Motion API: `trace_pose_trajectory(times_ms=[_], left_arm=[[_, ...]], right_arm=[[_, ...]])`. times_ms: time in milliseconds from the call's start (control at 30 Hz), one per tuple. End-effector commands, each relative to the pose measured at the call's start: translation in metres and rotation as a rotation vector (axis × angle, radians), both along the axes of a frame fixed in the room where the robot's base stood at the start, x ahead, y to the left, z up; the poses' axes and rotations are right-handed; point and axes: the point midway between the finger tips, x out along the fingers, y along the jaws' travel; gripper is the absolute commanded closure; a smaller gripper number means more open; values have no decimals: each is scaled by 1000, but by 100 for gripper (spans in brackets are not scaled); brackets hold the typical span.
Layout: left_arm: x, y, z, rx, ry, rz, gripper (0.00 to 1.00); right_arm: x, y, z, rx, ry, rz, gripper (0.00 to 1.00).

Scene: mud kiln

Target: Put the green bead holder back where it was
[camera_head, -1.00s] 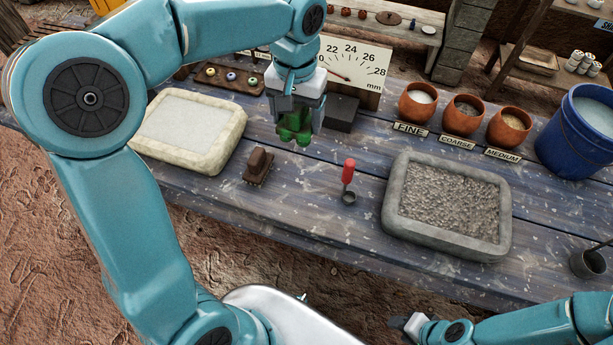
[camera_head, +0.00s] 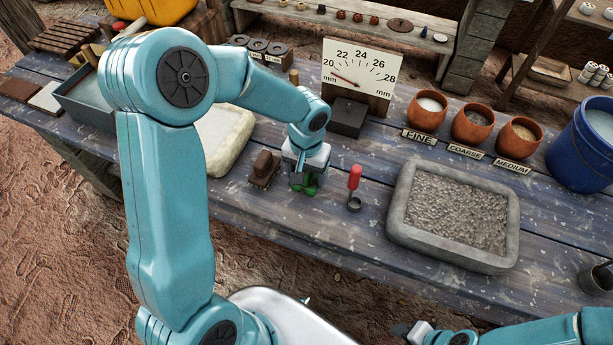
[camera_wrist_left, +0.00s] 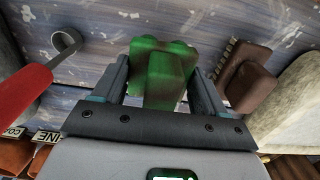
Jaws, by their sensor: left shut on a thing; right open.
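My left gripper (camera_head: 308,180) is shut on the green bead holder (camera_head: 311,189), low over the blue-grey plank table. In the left wrist view the green bead holder (camera_wrist_left: 161,75) sits between the two fingers of the left gripper (camera_wrist_left: 160,82). I cannot tell whether it touches the table. A brown block with a ridged base (camera_head: 264,168) is just left of it, and a red-handled scoop (camera_head: 354,182) is just right. My right gripper (camera_head: 418,332) is at the bottom edge, off the table's front, and open.
A grey stone tray of grit (camera_head: 404,212) lies to the right. A pale stone slab (camera_head: 226,143) is partly hidden behind my left arm. A dial gauge (camera_head: 361,71) and dark block (camera_head: 349,117) stand behind. Clay bowls (camera_head: 427,111) and a blue bucket (camera_head: 583,145) are at back right.

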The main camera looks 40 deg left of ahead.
Motion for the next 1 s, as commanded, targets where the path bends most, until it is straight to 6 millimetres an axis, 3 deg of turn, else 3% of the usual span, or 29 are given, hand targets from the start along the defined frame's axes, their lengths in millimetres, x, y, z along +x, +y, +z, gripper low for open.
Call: trace_pose_trajectory(times_ms=[133, 533, 567, 633, 1000], left_arm=[[1, 0, -19, 0, 2, 0, 57], [1, 0, -25, 0, -1, 0, 57], [1, 0, -25, 0, 0, 0, 25], [1, 0, -24, 0, 0, 0, 3], [1, 0, -17, 0, 0, 0, 3]], right_arm=[[0, 0, 0, 0, 0, 0, 57], [0, 0, -5, 0, 0, 0, 57], [0, 0, -5, 0, 0, 0, 57], [0, 0, -4, 0, 0, 0, 57], [0, 0, 3, 0, 0, 0, 57]])
